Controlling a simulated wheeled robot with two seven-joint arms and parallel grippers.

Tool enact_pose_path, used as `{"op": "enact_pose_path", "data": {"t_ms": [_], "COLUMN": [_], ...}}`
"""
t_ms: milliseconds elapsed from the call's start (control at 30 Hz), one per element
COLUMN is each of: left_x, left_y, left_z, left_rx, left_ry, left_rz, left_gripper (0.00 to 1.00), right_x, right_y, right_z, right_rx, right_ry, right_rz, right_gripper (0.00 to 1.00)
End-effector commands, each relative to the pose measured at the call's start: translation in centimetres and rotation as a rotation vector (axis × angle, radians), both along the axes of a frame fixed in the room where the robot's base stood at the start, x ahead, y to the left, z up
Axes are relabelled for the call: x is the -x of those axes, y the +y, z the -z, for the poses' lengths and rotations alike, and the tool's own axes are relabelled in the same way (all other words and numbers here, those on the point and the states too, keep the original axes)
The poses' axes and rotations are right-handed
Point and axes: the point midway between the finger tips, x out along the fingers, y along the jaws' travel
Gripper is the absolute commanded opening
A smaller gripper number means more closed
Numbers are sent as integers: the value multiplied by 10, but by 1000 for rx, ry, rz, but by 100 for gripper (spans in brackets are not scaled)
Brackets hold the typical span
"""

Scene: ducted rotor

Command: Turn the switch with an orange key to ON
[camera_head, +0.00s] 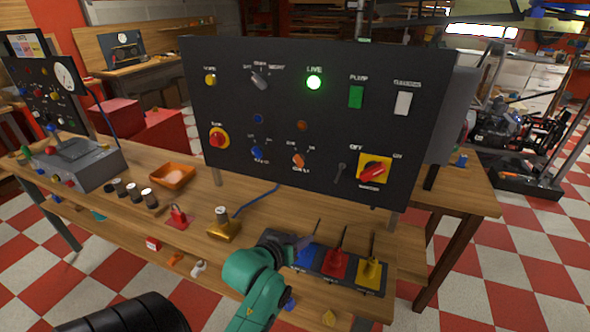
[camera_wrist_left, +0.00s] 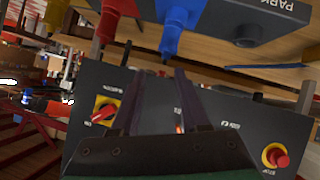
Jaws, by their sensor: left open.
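The orange key (camera_head: 298,160) sits in a switch low in the middle of the black panel (camera_head: 230,110). It looks close to upright; the small marks around it are too small to read surely. In the left wrist view only a small orange spot (camera_wrist_left: 178,128) shows low between the fingers, mostly hidden. My left gripper (camera_head: 303,243) is open and empty, below and in front of the panel, apart from the key. In the left wrist view its two dark fingers (camera_wrist_left: 162,80) reach up from the bottom. My right gripper is not in view.
A blue knob (camera_head: 256,153) sits left of the key, and a red switch on a yellow plate (camera_head: 374,170) to its right. Red (camera_head: 337,262) and yellow (camera_head: 370,270) handled tools stand in a tray beside my gripper. A gold-based part (camera_head: 224,230) stands on the bench.

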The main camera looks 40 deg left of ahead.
Motion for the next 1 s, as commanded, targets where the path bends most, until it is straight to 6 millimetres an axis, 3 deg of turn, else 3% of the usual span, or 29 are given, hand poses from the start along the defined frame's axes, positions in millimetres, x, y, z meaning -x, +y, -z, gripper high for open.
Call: {"op": "enact_pose_path", "data": {"t_ms": [100, 200, 300, 467, 800, 1000], "left_x": [-9, -5, -4, -27, -112, -136], "left_y": [41, 68, 80, 89, 118, 127], "left_z": [-56, -94, -111, -116, -115, -112], "left_rx": [100, 159, 186, 186, 184, 184], "left_ry": [-281, -472, -561, -569, -564, -561], "left_rz": [-160, -248, -282, -281, -280, -280], "left_gripper": [45, 45, 45, 45, 45, 45], "right_x": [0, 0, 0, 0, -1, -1], "right_y": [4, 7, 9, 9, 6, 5], "right_z": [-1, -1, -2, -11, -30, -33], "right_rx": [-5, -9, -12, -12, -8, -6], "right_ry": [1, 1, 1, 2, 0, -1], "right_rz": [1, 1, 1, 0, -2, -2], "right_gripper": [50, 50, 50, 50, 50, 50]}}
